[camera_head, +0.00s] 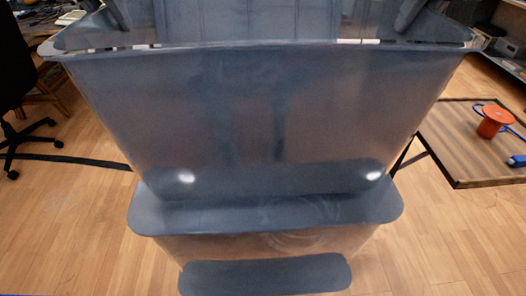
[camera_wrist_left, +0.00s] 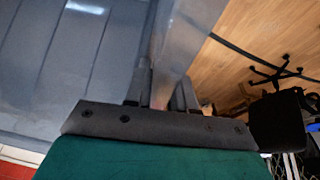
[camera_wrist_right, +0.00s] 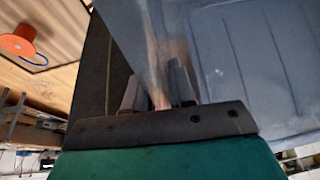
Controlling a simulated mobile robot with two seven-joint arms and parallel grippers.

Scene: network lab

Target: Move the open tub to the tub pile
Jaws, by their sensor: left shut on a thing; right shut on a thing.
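A large grey-blue open tub (camera_head: 250,110) fills the upper middle of the head view, upright, its rim towards me. My left gripper (camera_head: 117,14) is shut on its left wall; the left wrist view shows the fingers (camera_wrist_left: 160,92) on either side of the tub wall (camera_wrist_left: 185,40). My right gripper (camera_head: 408,14) is shut on its right wall; the right wrist view shows the fingers (camera_wrist_right: 160,92) the same way. The tub pile (camera_head: 270,214), of the same grey-blue, is directly below the held tub's base. I cannot tell whether the two touch.
A black office chair (camera_head: 20,90) and a cluttered desk are at the left.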

